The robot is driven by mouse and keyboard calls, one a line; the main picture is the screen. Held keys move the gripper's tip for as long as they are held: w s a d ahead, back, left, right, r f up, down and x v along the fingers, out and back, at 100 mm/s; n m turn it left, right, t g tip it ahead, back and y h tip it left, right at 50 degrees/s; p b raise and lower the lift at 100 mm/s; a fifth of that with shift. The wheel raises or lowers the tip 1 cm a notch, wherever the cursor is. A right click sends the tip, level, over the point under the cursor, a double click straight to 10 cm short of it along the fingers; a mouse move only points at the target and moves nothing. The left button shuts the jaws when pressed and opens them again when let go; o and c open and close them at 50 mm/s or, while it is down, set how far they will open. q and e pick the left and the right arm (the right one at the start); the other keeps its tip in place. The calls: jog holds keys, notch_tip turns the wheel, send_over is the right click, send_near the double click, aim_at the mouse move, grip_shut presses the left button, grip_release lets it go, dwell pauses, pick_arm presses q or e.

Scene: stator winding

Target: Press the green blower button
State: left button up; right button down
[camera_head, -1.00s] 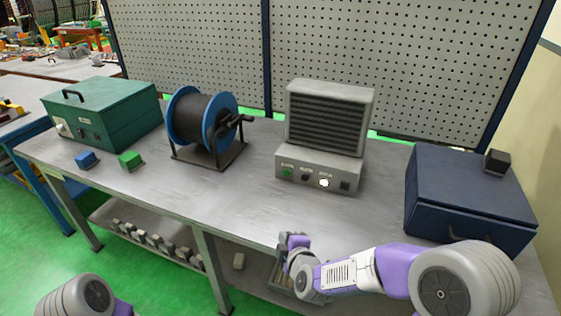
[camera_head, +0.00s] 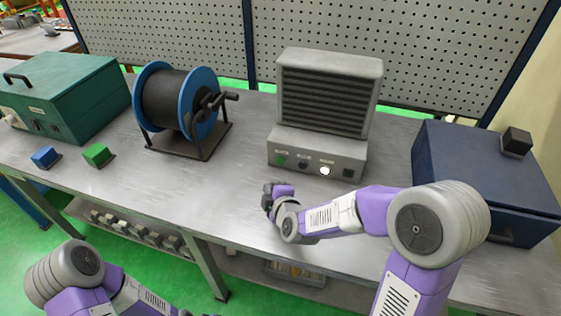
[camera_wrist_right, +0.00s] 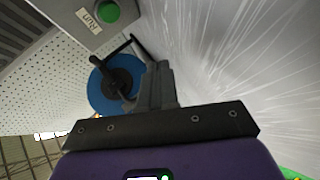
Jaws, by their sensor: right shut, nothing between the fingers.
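The grey blower (camera_head: 330,92) stands at the back of the bench, with a control strip along its lower front. The green blower button (camera_head: 281,160) is at the left end of that strip. It also shows large at the top of the right wrist view (camera_wrist_right: 107,12), beside a small label. My right gripper (camera_head: 267,194) is shut and empty, above the bench, in front of and slightly left of the green button, apart from it. Its closed fingers (camera_wrist_right: 159,72) show in the right wrist view. Part of my left arm shows at lower left; its gripper is out of view.
A blue wire spool (camera_head: 176,108) stands left of the blower. A green box (camera_head: 75,100), a blue block (camera_head: 45,157) and a green block (camera_head: 98,154) are farther left. A dark blue case (camera_head: 470,175) is at the right. The bench (camera_head: 190,190) before the blower is clear.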

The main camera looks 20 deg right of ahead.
aim_at(281, 160)
jog(key=w+d, duration=0.1)
jog(key=w, duration=0.1)
jog(key=w+d+b, duration=0.1)
jog(key=w+d, duration=0.1)
jog(key=w, duration=0.1)
jog(key=shift+w+d+f, duration=0.1)
jog(key=shift+w+d, duration=0.25)
jog(key=shift+d, duration=0.05)
jog(key=shift+w+d, duration=0.3)
jog(key=shift+w, duration=0.15)
jog(key=shift+w+d, duration=0.1)
dwell(1.4)
jog(key=shift+w+d, duration=0.15)
jog(key=shift+w, duration=0.1)
jog(key=shift+w+d+b, duration=0.25)
jog(key=shift+w+b, duration=0.05)
jog(key=shift+b, duration=0.05)
dwell(0.8)
jog(key=shift+s+a, duration=0.45)
jog(key=shift+s, duration=0.2)
